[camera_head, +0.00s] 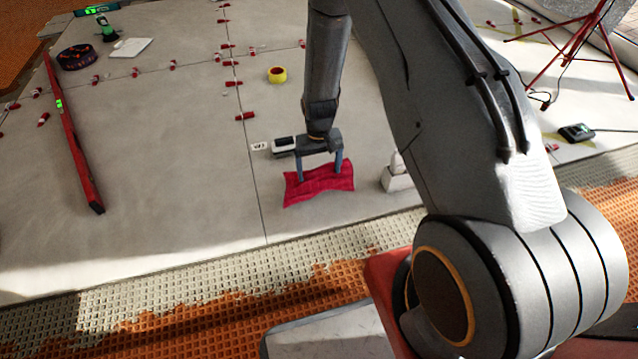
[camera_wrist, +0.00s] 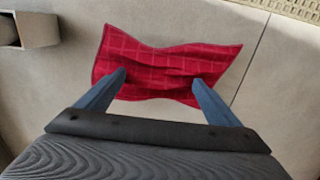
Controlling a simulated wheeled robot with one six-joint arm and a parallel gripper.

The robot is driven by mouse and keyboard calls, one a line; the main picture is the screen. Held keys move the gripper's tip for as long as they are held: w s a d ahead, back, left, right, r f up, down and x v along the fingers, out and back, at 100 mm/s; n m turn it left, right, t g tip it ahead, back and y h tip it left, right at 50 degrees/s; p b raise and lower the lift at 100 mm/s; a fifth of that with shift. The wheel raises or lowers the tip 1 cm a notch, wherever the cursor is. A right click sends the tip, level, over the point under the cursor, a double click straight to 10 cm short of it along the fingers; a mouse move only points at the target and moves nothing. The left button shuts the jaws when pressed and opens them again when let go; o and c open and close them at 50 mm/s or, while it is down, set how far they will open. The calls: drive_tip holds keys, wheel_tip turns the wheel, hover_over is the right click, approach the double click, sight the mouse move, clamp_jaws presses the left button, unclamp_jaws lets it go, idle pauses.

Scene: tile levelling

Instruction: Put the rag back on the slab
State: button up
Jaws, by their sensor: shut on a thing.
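The rag (camera_head: 319,185) is a red cloth with a faint grid pattern. It is at the slab (camera_head: 190,190), a large pale grey tile, near its front edge; I cannot tell whether it touches the slab. My gripper (camera_head: 321,179) points down and is shut on the rag, with the cloth bunched between its two blue-grey fingers. In the wrist view the rag (camera_wrist: 165,52) spreads out past both fingertips (camera_wrist: 160,80).
A white box-like item (camera_head: 398,179) stands right of the rag. A yellow tape roll (camera_head: 277,74) and several red levelling clips (camera_head: 246,116) lie farther back. A long red level (camera_head: 75,140) lies at left. Orange matting (camera_head: 230,320) borders the slabs in front.

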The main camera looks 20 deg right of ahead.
sight(319, 179)
drive_tip(key=shift+f+b, duration=1.15)
drive_tip(key=shift+f, duration=1.45)
drive_tip(key=shift+f, duration=0.1)
drive_tip(key=o, duration=1.1)
